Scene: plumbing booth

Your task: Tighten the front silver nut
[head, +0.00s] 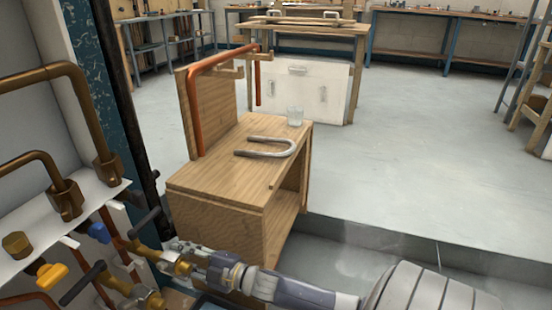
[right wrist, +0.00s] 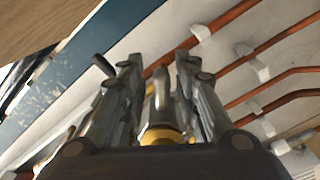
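My right gripper (head: 180,255) reaches in from the lower right to the brass pipe fittings at the lower left of the head view. In the right wrist view, its two fingers (right wrist: 160,75) stand apart, one on each side of a silver piece (right wrist: 158,100) with a brass ring (right wrist: 160,136) nearer the camera. The piece looks like the silver nut's fitting, but its outline is blurred. Narrow gaps seem to show beside it, and I see no clear contact. In the head view, the gripper mostly hides the nut. My left gripper is not in view.
Valves with a yellow handle (head: 52,276) and black handles (head: 82,283) crowd the left of the gripper. Copper pipes (right wrist: 265,48) run along the panel. Open floor lies right.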

